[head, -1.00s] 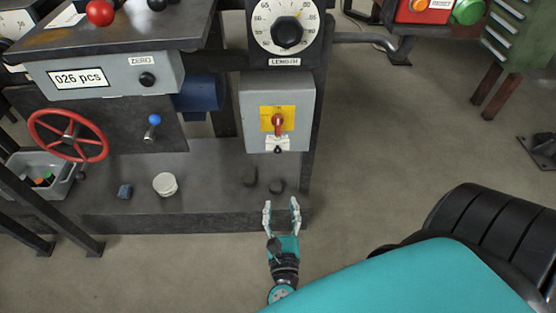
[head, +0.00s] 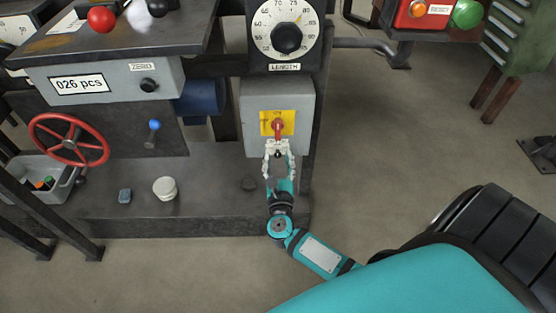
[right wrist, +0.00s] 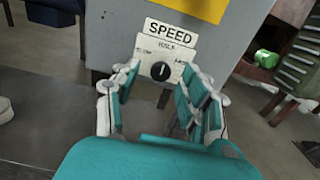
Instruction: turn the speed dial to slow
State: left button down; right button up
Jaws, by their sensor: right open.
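The speed dial (right wrist: 161,71) is a small black knob with a white pointer line, on a white plate (right wrist: 163,50) marked SPEED. Its pointer stands roughly upright, near the middle word above it; the side words are blurred, the left one looking like SLOW. My right gripper (head: 279,148) is open just in front of the lower part of the grey box (head: 292,100). In the right wrist view its fingers (right wrist: 160,88) stand apart on both sides of the dial, and I cannot tell if they touch it. In the head view the fingers mostly hide the dial. My left gripper is not in view.
A red rotary switch (head: 278,126) on a yellow plate sits right above the gripper. The LENGTH dial (head: 287,38) is higher up. A red handwheel (head: 68,139) and a blue-knobbed lever (head: 154,126) are on the left.

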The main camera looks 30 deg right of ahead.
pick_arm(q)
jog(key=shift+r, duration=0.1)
pick_arm(e)
jog(key=shift+w+d, duration=0.1)
jog(key=shift+w, duration=0.1)
grip_shut()
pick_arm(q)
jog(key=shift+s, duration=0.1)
pick_arm(e)
jog(key=n+p, duration=0.2)
jog(key=n, duration=0.3)
jog(key=shift+r, duration=0.15)
jog(key=n+p, duration=0.2)
jog(key=n, duration=0.3)
jog(key=shift+p, duration=0.35)
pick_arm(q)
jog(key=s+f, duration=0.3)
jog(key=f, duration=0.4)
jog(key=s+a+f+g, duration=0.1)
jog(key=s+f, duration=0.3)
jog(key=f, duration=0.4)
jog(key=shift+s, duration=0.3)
pick_arm(e)
jog(key=shift+n, duration=1)
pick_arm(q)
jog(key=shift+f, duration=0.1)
